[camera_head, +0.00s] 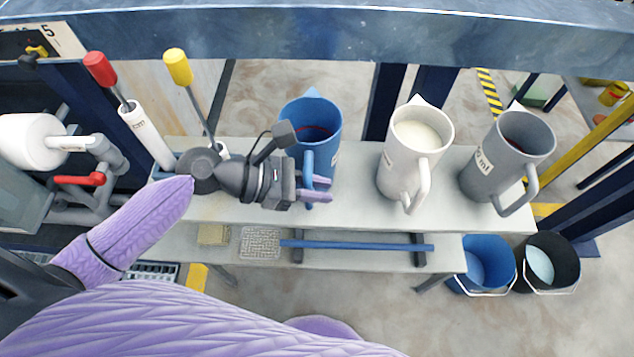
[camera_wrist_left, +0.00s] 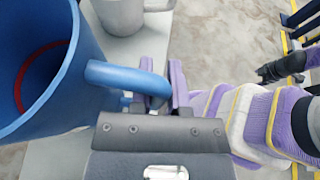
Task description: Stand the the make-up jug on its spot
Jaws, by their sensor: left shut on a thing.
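Three jugs stand in a row on the pale bench (camera_head: 350,209): a blue jug (camera_head: 312,117), a white jug (camera_head: 398,170) and a grey jug (camera_head: 495,168). I cannot tell from the pictures which is the make-up jug. My left gripper (camera_head: 318,188) is shut on the handle of the blue jug, on its near side. In the left wrist view the blue jug (camera_wrist_left: 85,95) shows a red ring inside, and its handle (camera_wrist_left: 128,78) runs between the fingers (camera_wrist_left: 165,90). The blue jug looks upright; its base is hidden by the gripper. My right gripper is out of view.
A red-handled rod (camera_head: 99,68) and a yellow-handled rod (camera_head: 178,67) stand at the left by white pipework (camera_head: 75,142). A blue bucket (camera_head: 487,262) and a black bucket (camera_head: 547,262) stand at the lower right. A blue beam (camera_head: 330,35) crosses above the bench.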

